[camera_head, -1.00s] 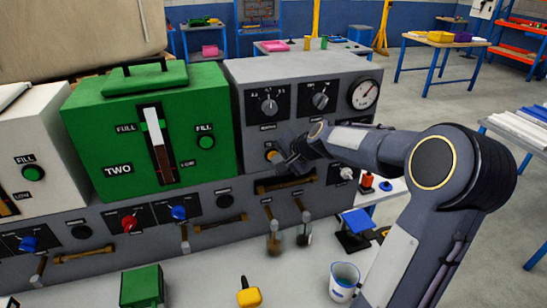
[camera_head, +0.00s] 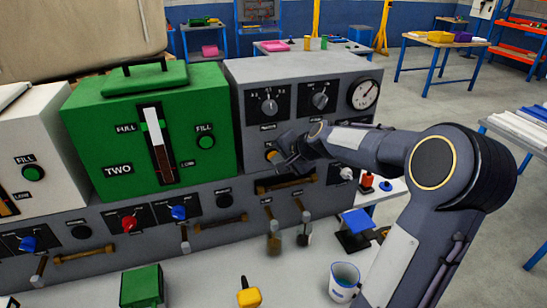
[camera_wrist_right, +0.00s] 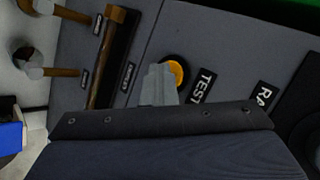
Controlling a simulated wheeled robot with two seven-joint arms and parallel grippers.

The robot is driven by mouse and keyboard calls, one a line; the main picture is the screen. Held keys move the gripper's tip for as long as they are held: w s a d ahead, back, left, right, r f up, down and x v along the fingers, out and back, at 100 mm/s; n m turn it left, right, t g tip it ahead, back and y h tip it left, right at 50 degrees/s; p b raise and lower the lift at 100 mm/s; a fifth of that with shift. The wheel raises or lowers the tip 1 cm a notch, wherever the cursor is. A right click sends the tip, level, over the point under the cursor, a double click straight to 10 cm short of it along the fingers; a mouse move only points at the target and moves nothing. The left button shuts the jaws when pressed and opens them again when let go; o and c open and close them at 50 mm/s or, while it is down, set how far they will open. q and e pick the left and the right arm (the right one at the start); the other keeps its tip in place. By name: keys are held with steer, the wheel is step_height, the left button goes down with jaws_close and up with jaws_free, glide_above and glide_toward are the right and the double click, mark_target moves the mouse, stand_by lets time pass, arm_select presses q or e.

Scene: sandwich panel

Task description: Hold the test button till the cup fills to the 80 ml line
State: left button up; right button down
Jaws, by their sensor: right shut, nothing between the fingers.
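The orange test button (camera_head: 271,155) is on the grey panel's front, and it also shows beside the TEST label in the wrist view (camera_wrist_right: 177,70). My right gripper (camera_head: 283,158) is shut and empty, its fingertips (camera_wrist_right: 158,84) at the button and covering part of it. I cannot tell whether the button is pressed in. A white cup with blue markings (camera_head: 344,282) stands on the bench at the lower right, beside my right arm. Its fill level and 80 ml line cannot be read. My left gripper is not in view.
A dial gauge (camera_head: 364,94) is at the panel's upper right. A green tank (camera_head: 100,140) stands left of it. A yellow object (camera_head: 249,296) and a blue-topped stand (camera_head: 356,221) are on the bench.

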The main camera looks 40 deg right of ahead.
stand_by(0.7)
steer(key=shift+s+a+b, duration=0.25)
steer(key=shift+s+b, duration=0.45)
steer(key=shift+s, duration=0.05)
steer(key=s+b, duration=0.1)
steer(key=s+a+b, duration=0.1)
steer(key=s, duration=0.1)
steer(key=s+b, duration=0.1)
steer(key=shift+s+a, duration=0.25)
steer(key=shift+s, duration=0.15)
